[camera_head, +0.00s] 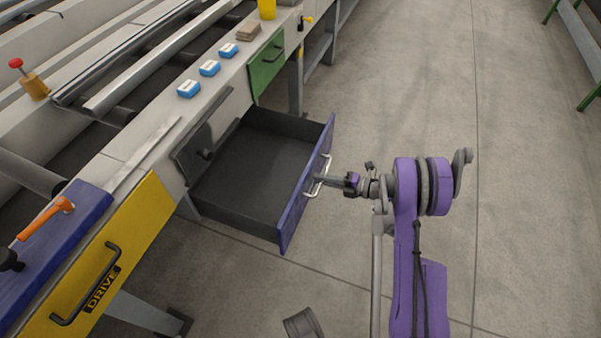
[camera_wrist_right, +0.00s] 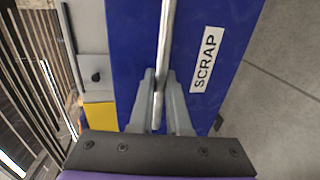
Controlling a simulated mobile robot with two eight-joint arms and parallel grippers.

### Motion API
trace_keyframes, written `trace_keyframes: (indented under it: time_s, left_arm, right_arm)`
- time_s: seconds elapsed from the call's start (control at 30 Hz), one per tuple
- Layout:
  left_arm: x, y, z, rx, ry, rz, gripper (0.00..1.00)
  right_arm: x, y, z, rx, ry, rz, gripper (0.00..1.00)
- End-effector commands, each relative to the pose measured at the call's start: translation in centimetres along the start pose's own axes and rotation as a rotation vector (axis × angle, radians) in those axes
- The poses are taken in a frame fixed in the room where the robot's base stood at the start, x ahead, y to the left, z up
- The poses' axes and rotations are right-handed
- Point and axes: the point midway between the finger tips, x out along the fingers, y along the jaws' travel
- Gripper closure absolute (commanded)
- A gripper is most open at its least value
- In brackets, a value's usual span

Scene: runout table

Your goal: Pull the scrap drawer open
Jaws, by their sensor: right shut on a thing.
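The scrap drawer (camera_head: 288,222) has a blue front and a dark grey inside that looks empty. It stands well out of the table in the head view. Its label reads SCRAP in the right wrist view, on the blue front (camera_wrist_right: 230,45). My right gripper (camera_head: 321,180) is shut on the drawer's metal bar handle (camera_head: 324,165). In the right wrist view the two grey fingers (camera_wrist_right: 159,100) lie on either side of the handle (camera_wrist_right: 165,45). My left gripper does not show.
A yellow DRIVE panel (camera_head: 141,222) with a black handle is nearer on the table. A green drawer front (camera_head: 267,66) is beyond. Several blue boxes (camera_head: 209,68) lie on the table edge. An orange-handled tool (camera_head: 48,217) lies at left. The floor (camera_head: 530,190) at right is clear.

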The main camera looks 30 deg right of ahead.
Motion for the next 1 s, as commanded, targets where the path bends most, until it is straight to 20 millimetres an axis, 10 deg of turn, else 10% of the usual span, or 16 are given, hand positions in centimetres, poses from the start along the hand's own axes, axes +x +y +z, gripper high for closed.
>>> trace_keyframes:
  time_s: [0.67,0.87,1.0]
  left_arm:
    - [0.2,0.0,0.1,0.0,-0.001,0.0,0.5]
    - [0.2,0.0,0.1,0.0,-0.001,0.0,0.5]
    - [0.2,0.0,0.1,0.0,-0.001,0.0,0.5]
  right_arm:
    - [-3.3,-0.6,0.1,0.0,-0.002,0.002,1.0]
    - [-3.3,-0.6,0.1,0.0,-0.002,0.001,0.55]
    - [-3.2,-0.6,0.1,0.0,-0.001,0.001,0.55]
